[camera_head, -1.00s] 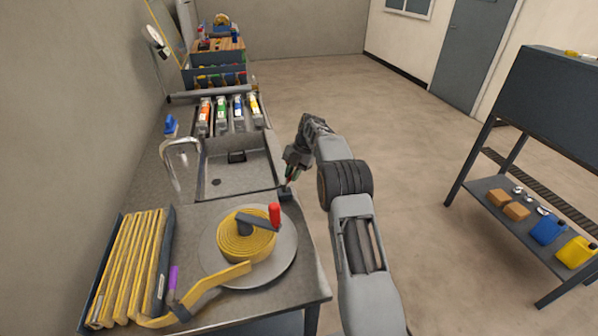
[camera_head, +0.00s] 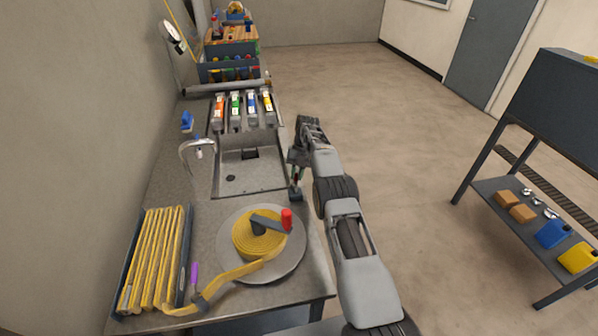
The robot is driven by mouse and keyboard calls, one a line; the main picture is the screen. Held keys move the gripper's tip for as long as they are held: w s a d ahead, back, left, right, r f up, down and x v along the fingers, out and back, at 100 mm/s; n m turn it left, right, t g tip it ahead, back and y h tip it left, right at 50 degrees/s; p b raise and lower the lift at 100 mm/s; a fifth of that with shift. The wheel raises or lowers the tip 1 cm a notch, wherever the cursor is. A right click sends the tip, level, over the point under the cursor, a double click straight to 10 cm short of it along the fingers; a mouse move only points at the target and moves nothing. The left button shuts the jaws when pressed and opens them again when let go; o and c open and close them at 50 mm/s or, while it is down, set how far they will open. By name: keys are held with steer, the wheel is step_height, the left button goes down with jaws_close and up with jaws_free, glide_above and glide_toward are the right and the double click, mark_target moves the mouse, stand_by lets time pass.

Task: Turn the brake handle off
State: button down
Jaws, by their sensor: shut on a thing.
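My gripper (camera_head: 297,180) is at the front right edge of the counter, beside the sink and just beyond the turntable (camera_head: 293,262). Its jaws are shut on a small part at a dark block (camera_head: 296,194), which looks like the brake handle. The gripper mostly hides that part, so its angle cannot be told. A yellow hose (camera_head: 258,234) lies coiled on the round grey turntable. A dark crank arm with an upright red knob (camera_head: 286,219) sits over the coil, apart from my gripper.
The sink (camera_head: 250,165) and tap (camera_head: 197,150) lie behind the turntable. A rack of folded yellow hose (camera_head: 155,262) and a purple-handled thing (camera_head: 194,273) are at left. Several coloured bottles (camera_head: 236,110) stand farther back. A shelf (camera_head: 545,215) is at right, with open floor between.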

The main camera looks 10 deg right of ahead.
mark_target(295, 181)
stand_by(0.4)
steer(key=c, duration=1.1)
jaws_free()
step_height(295, 181, up, 2)
steer(key=shift+r, duration=0.2)
steer(key=s+r+b, duration=0.1)
steer(key=b, duration=0.4)
steer(key=s+r+b, duration=0.2)
steer(key=s+r, duration=0.1)
steer(key=s, duration=0.1)
steer(key=s+r+b, duration=0.2)
steer(key=s+r, duration=0.1)
steer(key=s, duration=0.1)
steer(key=s+r+b, duration=0.2)
steer(key=s+r, duration=0.1)
steer(key=s, duration=0.2)
steer(key=shift+r+b, duration=0.3)
steer(key=shift+b, duration=0.1)
